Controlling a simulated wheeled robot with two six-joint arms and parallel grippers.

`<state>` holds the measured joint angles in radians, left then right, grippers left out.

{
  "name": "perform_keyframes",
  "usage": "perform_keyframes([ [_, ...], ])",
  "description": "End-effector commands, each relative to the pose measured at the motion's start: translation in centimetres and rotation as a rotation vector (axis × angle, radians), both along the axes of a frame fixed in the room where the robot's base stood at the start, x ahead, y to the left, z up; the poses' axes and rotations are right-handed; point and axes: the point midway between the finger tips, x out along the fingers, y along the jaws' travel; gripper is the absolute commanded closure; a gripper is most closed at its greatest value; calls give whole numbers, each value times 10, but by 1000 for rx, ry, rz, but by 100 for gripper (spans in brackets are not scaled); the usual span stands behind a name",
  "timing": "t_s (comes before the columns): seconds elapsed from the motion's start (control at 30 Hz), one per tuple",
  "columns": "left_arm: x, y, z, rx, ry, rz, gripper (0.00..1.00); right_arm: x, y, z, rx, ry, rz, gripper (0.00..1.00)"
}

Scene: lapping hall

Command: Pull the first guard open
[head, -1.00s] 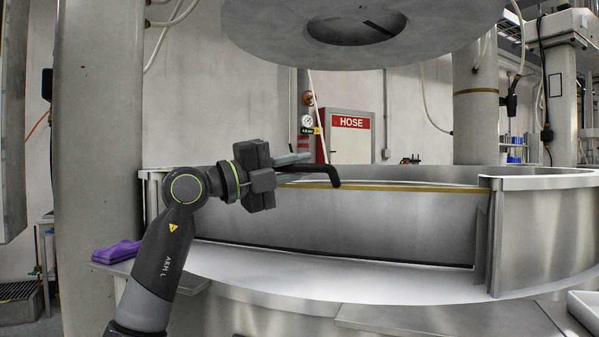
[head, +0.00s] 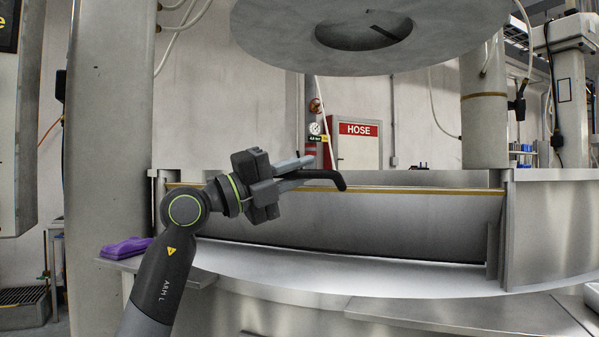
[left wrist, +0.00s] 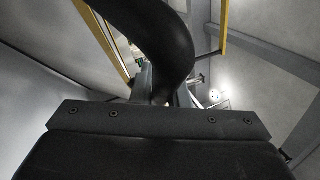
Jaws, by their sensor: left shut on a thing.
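The first guard (head: 400,222) is a grey metal panel with a yellow strip along its top, standing on the rim of the round machine. A black bent handle (head: 328,177) shows at its top edge, and its join to the panel is hidden. My left gripper (head: 303,174) is shut on this handle. In the left wrist view the thick black handle (left wrist: 160,40) curves down between the fingers of my left gripper (left wrist: 163,92), and yellow-edged panelling (left wrist: 102,38) shows at upper left. My right gripper is not in view.
A large grey ring-shaped plate (head: 430,55) hangs above the machine. A grey column (head: 110,130) stands at left. A purple cloth-like item (head: 125,247) lies on a ledge (head: 205,277). A hose cabinet (head: 357,143) stands at the back. The pale surface before the guard is clear.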

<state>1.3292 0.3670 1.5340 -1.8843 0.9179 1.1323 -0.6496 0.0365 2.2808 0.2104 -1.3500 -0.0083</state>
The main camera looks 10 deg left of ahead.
Motion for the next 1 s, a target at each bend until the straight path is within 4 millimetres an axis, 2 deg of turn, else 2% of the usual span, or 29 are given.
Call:
perform_keyframes([
  [0.07, 0, 0, 0, 0, 0, 1, 100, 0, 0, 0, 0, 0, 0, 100],
  [0.1, 0, 0, 0, 0, 0, 1, 84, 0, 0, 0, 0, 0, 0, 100],
  [0.27, 0, 0, 0, 0, 0, 1, 64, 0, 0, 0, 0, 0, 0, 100],
  [0.53, 0, 1, 0, 0, 0, 1, 64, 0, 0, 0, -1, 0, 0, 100],
  [0.67, -3, 8, -2, 0, 0, 4, 64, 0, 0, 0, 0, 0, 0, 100],
  [1.0, -35, 63, -23, 3, 0, 8, 64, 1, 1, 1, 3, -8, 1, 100],
])
